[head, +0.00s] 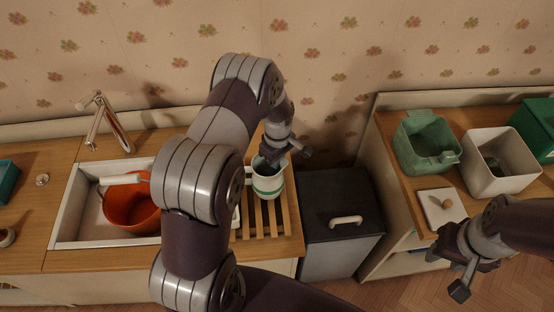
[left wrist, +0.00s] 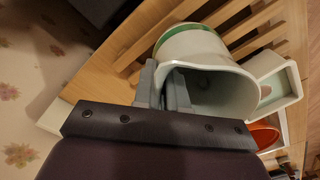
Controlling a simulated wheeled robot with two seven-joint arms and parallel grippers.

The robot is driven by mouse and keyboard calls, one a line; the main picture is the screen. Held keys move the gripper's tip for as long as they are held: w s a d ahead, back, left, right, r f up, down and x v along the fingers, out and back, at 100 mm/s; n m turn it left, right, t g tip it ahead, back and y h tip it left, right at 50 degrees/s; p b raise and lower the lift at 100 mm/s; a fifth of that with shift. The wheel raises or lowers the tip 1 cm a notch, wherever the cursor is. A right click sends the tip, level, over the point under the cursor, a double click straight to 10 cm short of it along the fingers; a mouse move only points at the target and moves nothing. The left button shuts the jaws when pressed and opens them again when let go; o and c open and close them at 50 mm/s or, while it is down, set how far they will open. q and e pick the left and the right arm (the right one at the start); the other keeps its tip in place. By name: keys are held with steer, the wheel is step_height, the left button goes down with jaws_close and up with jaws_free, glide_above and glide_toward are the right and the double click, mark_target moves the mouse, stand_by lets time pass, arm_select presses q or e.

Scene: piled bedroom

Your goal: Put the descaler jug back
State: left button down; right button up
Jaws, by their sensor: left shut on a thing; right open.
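A white jug with a green band (head: 267,187) is at the slatted wooden rack (head: 272,222) right of the sink; I cannot tell if its base touches the slats. My left gripper (head: 272,156) is above it, shut on its wall near the rim. No label is readable. My right gripper (head: 458,268) is open and empty at the lower right, in front of the right-hand counter.
The sink (head: 75,215) holds an orange bucket (head: 128,212); a tap (head: 105,122) stands behind. A dark lidded bin (head: 342,215) fills the gap between counters. The right counter carries a green container (head: 423,150), a white bin (head: 478,165) and a knobbed lid (head: 432,216).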

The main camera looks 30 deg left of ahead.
arm_select(q)
steer(key=shift+w+f, duration=0.1)
steer(key=shift+f, duration=0.25)
steer(key=c, duration=1.2)
jaws_free()
steer(key=shift+f, duration=0.1)
steer(key=shift+r, duration=0.3)
step_height(320, 180, up, 12)
steer(key=b, duration=0.3)
steer(key=s+d+r+m, duration=0.1)
steer(key=s+d+m, duration=0.1)
steer(key=s+m, duration=0.3)
steer(key=s+d+r+m+t, duration=0.1)
steer(key=s+d+m, duration=0.1)
steer(key=s+m, duration=0.2)
steer(key=s+d+r+m, duration=0.1)
steer(key=s+d+m, duration=0.2)
steer(key=s+m, duration=0.2)
steer(key=shift+s+m, duration=0.3)
steer(key=shift+s, duration=1.4)
